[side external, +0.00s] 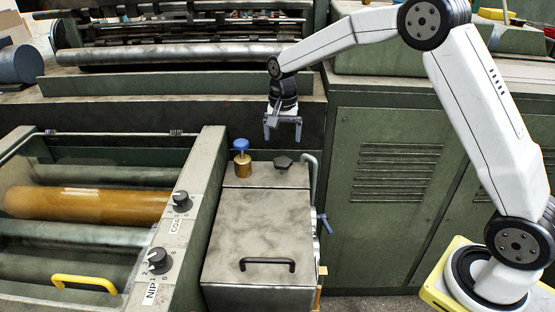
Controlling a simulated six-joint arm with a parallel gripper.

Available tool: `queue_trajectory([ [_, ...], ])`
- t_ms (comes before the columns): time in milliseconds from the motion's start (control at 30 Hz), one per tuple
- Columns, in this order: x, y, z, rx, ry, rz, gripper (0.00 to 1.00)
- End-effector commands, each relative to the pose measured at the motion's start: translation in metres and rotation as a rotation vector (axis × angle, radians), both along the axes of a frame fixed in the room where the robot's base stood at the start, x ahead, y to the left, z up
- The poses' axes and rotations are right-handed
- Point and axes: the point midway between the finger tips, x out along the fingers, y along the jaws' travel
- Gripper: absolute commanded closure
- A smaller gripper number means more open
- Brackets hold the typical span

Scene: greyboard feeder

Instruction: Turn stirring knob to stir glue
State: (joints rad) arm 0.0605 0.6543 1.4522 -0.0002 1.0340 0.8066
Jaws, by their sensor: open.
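My gripper (283,138) points down with its jaws apart and empty. It hangs above the back edge of the grey glue box (262,225), apart from everything below it. A dark, lobed knob (284,162) sits on the top at the back right of the box, just under my gripper in this view. A blue knob (241,145) on a brass stem (243,165) stands upright to its left. No label shows which of the two is the stirring knob. The glue is hidden inside the closed box.
The box lid has a black handle (268,265). A pipe (312,170) and a blue lever (324,223) are at its right. Left is a roller trough with an amber roller (85,204), two black dials and a yellow handle (84,282). A green cabinet (395,185) stands right.

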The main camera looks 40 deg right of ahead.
Motion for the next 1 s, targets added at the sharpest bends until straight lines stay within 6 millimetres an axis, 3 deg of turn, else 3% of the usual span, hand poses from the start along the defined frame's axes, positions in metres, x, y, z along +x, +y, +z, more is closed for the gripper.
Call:
queue_trajectory([
  [1000,0.0035,0.0014,-0.0004,0.0,0.002,1.354,0.0],
])
